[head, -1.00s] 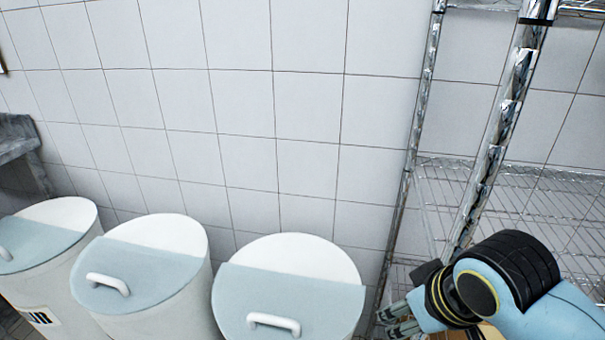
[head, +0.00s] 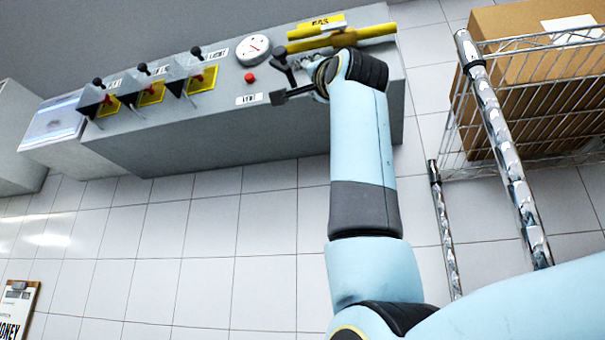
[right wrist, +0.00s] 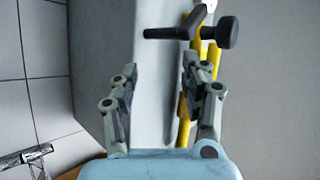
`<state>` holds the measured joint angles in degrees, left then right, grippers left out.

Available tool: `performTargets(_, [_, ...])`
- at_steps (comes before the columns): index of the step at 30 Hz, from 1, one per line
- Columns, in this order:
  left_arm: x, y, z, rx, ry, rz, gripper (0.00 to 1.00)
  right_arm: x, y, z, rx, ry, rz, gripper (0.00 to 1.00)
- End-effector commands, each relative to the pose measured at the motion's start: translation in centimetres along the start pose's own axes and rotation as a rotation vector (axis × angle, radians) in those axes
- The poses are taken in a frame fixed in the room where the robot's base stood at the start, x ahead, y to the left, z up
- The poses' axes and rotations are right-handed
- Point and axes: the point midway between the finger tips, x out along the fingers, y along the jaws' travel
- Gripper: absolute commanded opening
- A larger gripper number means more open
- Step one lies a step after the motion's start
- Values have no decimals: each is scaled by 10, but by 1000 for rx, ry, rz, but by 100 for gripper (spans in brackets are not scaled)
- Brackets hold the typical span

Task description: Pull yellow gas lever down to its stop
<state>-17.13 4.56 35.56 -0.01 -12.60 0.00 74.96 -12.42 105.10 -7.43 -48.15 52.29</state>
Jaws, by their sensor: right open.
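A thick yellow bar (head: 372,32) lies beside the yellow GAS label (head: 300,32) at the right end of the grey panel. I cannot tell whether this bar is the lever or a pipe. My right gripper (head: 284,80) is over the panel front, just below the bar, partly hidden by its wrist. In the right wrist view the right gripper (right wrist: 157,82) is open, with nothing between its fingers. Beyond its right finger are a dark handle with a round knob (right wrist: 227,32) and yellow strips (right wrist: 195,50). My left gripper is out of view.
Several black-knobbed levers on yellow plates (head: 150,93) stand left on the panel (head: 225,125), with a round gauge (head: 253,49) and red button (head: 250,77). A wire rack (head: 478,85) holding a cardboard box (head: 540,85) stands at right.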

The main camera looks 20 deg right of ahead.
Motion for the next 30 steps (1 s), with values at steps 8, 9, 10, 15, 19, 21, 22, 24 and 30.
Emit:
performTargets(8, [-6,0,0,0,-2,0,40,15,-84,-40,77,68,-134,46])
performTargets(9, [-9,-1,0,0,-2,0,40,20,-86,-41,77,68,-135,46])
performTargets(10, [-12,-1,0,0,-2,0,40,24,-86,-42,76,68,-135,46])
performTargets(15, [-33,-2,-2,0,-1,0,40,59,-92,-46,75,69,-134,46])
performTargets(19, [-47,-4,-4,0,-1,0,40,84,-95,-47,75,67,-132,46])
performTargets(21, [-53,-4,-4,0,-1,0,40,95,-96,-48,75,68,-133,46])
performTargets(22, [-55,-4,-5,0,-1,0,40,99,-96,-48,74,68,-133,46])
performTargets(24, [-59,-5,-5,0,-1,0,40,106,-96,-48,73,69,-133,46])
performTargets(30, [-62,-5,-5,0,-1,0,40,114,-96,-48,74,69,-134,46])
